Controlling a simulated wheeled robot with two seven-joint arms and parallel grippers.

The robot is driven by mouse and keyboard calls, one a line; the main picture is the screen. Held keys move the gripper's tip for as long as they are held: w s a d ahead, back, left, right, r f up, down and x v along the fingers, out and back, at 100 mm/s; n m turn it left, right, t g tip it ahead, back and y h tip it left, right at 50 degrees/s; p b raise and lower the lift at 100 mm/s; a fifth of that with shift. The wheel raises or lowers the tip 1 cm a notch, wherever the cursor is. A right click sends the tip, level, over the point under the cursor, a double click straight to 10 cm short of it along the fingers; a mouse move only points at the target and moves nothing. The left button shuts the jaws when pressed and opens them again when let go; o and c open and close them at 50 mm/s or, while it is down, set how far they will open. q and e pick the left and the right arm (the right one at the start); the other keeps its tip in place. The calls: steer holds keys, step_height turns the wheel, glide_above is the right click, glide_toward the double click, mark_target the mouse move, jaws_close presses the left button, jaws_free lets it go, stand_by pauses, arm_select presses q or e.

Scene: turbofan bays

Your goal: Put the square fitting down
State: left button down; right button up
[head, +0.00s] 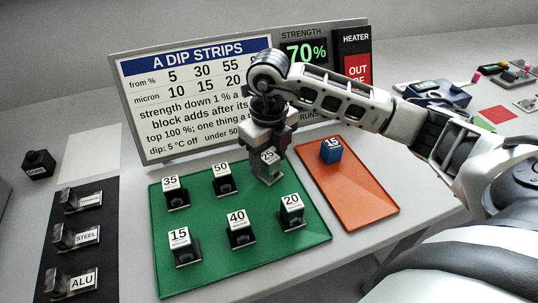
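My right gripper (268,148) points down over the back right part of the green mat (205,265). Its fingers are at the top of a grey block labelled 25 (268,172), which appears to stand on the mat in line with the blocks labelled 35 (174,193) and 50 (223,181). I cannot tell whether the fingers are closed on it or only around it. No label names a square fitting; the 25 block is the only thing at the gripper. My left gripper is not in view.
Blocks 15 (181,246), 40 (239,231) and 20 (291,213) stand in the front row. A blue block (331,151) is on the orange mat (350,195). Labelled holders stand on a black strip (65,262) at left. A sign board (195,90) rises behind.

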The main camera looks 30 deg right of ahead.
mark_target(269, 157)
step_height(269, 157, up, 12)
stand_by(0.9)
steer(key=shift+s, duration=0.15)
